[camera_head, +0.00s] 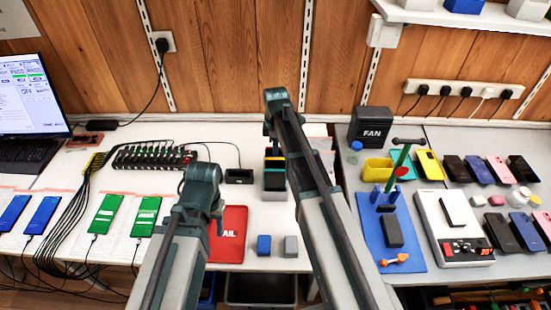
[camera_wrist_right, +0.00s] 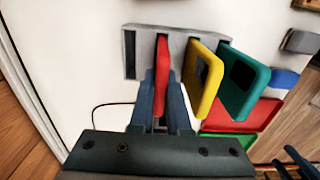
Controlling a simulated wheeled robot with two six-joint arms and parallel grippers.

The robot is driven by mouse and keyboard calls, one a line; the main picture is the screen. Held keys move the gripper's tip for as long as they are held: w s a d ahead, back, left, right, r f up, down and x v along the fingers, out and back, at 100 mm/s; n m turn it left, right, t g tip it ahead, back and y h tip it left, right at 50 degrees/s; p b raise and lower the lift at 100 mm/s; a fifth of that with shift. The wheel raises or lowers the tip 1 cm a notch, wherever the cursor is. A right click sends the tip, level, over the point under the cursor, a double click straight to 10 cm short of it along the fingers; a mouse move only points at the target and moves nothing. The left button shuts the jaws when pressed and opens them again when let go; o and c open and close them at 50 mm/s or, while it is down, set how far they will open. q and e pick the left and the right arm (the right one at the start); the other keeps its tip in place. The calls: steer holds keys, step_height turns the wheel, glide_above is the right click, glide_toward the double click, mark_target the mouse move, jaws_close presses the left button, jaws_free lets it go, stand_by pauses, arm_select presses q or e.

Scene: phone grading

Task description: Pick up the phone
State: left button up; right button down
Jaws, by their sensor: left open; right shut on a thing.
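In the right wrist view, my right gripper (camera_wrist_right: 161,88) is shut on a red phone (camera_wrist_right: 162,62). The phone stands on edge at a grey slotted rack (camera_wrist_right: 130,50); I cannot tell whether it is still seated in its slot. A yellow phone (camera_wrist_right: 205,78) and a teal phone (camera_wrist_right: 243,80) stand beside it in the rack.
A blue block (camera_head: 263,245) and a grey block (camera_head: 291,246) lie near the table's front edge. Green phones (camera_head: 146,216) on cables lie at left. A blue mat (camera_head: 405,260) with a stand and a white scale (camera_head: 455,235) are at right. A FAN box (camera_head: 369,127) stands behind.

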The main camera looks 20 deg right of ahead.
steer(key=shift+r, duration=0.1)
step_height(320, 180, up, 10)
steer(key=p, duration=1)
